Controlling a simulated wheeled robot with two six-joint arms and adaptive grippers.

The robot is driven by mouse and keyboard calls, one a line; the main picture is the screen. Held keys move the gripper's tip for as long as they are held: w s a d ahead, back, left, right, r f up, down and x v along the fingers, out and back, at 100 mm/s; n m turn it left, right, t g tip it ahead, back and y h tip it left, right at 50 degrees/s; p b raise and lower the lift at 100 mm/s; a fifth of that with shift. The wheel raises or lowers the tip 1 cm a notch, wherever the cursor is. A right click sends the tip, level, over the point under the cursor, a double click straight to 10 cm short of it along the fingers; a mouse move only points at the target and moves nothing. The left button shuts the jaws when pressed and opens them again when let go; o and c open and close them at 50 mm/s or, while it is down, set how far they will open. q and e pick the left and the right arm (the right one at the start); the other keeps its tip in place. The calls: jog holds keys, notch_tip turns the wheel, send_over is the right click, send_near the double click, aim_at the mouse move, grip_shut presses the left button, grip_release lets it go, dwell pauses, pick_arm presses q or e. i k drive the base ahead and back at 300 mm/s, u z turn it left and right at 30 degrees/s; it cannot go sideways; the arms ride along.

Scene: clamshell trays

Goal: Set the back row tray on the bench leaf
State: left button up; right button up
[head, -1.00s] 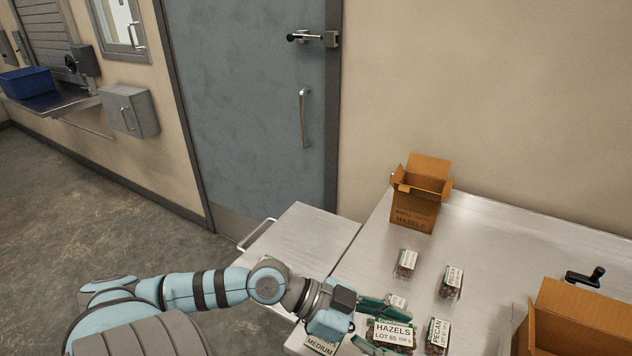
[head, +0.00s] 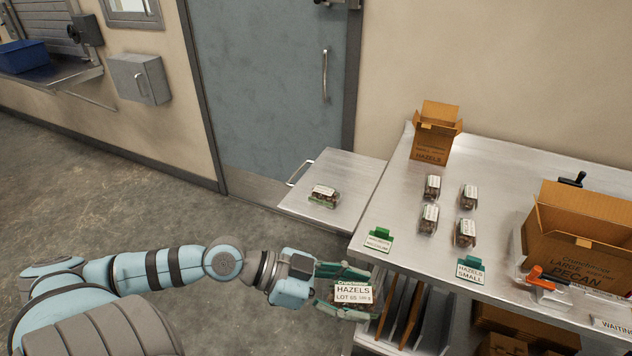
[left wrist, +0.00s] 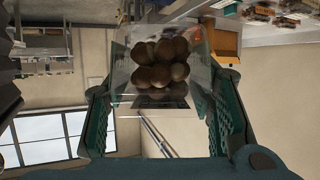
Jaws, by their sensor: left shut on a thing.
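My left gripper (head: 366,294) is shut on a clear clamshell tray (head: 352,292) labelled HAZELS LOT 65. It holds the tray in front of the bench's edge, lower left of the bench top. In the left wrist view the tray (left wrist: 160,65) shows round brown nuts between the two green fingers. The bench leaf (head: 350,172) is a metal flap at the bench's left end, beyond my gripper. Another clamshell tray (head: 323,196) lies on it. Several trays stand in two rows on the bench, including back ones (head: 432,187) (head: 469,196). My right gripper is out of view.
An open HAZELS carton (head: 433,140) stands at the bench's back left, and a larger PECAN carton (head: 580,235) at the right. Green sign cards (head: 379,240) (head: 470,271) stand near the front edge. The leaf has bare metal around its tray.

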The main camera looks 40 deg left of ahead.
aim_at(338, 180)
jog(key=u, duration=2.35)
jog(key=i, duration=3.95)
jog(key=z, duration=5.5)
